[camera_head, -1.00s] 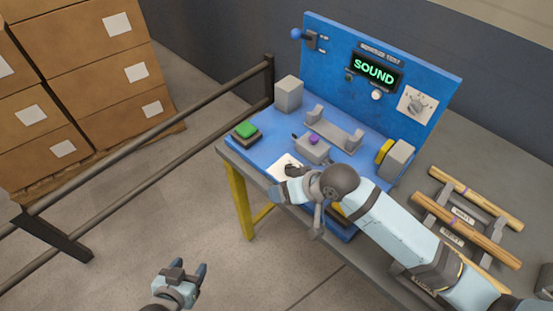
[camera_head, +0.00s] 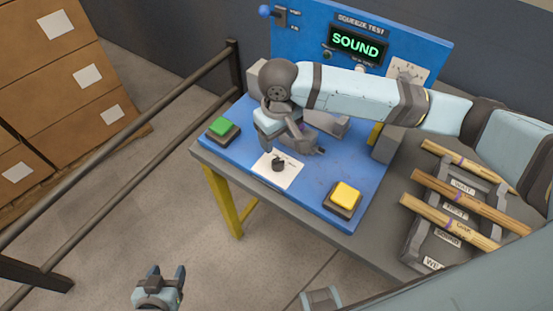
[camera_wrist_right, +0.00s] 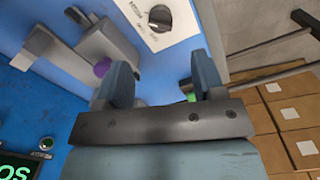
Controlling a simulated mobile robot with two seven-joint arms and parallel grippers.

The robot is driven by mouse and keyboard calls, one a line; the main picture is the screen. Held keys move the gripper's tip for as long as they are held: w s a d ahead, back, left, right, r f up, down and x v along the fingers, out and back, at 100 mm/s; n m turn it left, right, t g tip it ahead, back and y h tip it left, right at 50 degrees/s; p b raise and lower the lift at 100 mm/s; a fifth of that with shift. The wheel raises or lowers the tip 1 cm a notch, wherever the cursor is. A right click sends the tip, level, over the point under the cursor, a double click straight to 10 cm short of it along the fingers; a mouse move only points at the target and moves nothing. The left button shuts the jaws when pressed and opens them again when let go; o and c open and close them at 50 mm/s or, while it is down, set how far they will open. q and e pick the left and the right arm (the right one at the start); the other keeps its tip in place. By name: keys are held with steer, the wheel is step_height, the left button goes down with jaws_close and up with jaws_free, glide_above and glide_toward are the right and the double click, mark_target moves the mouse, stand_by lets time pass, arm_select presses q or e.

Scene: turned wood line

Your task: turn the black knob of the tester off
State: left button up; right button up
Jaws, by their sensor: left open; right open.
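The black knob (camera_head: 278,164) sits on a white plate (camera_head: 290,178) near the front edge of the blue tester (camera_head: 325,188). It also shows at the top of the right wrist view (camera_wrist_right: 160,17); its exact setting is too small to read. The tester's display (camera_head: 357,45) is lit and reads SOUND. My right gripper (camera_head: 298,146) is open and empty, above the tester just behind the knob and apart from it. In the right wrist view, nothing is between its fingers (camera_wrist_right: 162,75). My left gripper (camera_head: 167,272) is open and empty over the floor, away from the bench.
A green button (camera_head: 222,128) is left of the knob and a yellow button (camera_head: 345,195) right of it. My right arm partly hides the grey clamp parts behind. A rack with several wooden handles (camera_head: 452,205) stands right. A rail (camera_head: 120,137) runs left, with boxes beyond.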

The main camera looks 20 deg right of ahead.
mark_target(278, 160)
step_height(278, 160, down, 10)
steer(key=shift+f, duration=0.15)
stand_by(0.3)
steer(key=c, duration=0.9)
